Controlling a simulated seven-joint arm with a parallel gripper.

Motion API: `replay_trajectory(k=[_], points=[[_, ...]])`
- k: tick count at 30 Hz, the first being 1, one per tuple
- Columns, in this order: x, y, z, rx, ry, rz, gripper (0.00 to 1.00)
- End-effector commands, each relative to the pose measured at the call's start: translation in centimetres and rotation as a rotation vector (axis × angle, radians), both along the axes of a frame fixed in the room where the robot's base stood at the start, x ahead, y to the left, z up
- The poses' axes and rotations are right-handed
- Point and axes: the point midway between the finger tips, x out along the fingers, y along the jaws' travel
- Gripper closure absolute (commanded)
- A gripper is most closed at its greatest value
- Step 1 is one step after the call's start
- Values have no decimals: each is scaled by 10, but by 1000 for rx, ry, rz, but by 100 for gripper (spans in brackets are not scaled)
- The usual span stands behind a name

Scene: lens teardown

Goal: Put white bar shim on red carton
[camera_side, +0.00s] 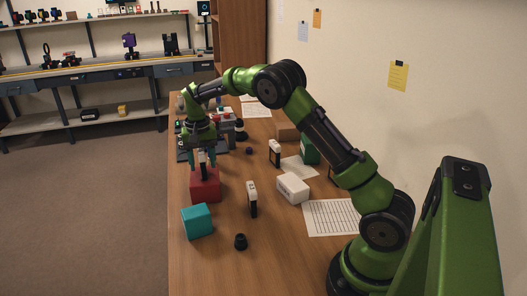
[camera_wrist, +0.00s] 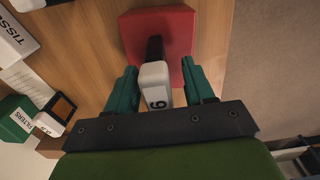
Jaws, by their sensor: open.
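The red carton (camera_side: 205,188) stands on the wooden table below my gripper (camera_side: 202,162); it also shows in the wrist view (camera_wrist: 185,35). A white bar-like piece with a dark lower end (camera_wrist: 155,85), marked with a "6", is between my fingers. Its dark end points down at the carton top and appears to rest on it, though the contact is not clear. My gripper is open, with green fingers (camera_wrist: 163,90) on either side of the white piece and gaps showing. The piece is partly hidden by the fingers in the side view.
A teal cube (camera_side: 197,221) stands in front of the carton. Similar white-and-black pieces (camera_side: 252,198) (camera_side: 275,153) stand to the right. A white tissue box (camera_side: 293,188), a green filters box (camera_side: 309,149) and a small black cylinder (camera_side: 240,241) are also on the table.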

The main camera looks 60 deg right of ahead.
Motion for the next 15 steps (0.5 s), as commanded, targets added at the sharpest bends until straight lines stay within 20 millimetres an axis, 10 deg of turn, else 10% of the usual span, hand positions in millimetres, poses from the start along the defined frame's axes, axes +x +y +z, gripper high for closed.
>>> replay_trajectory(k=[15], points=[[1, 0, 100, -2, -4, 0, 47]])
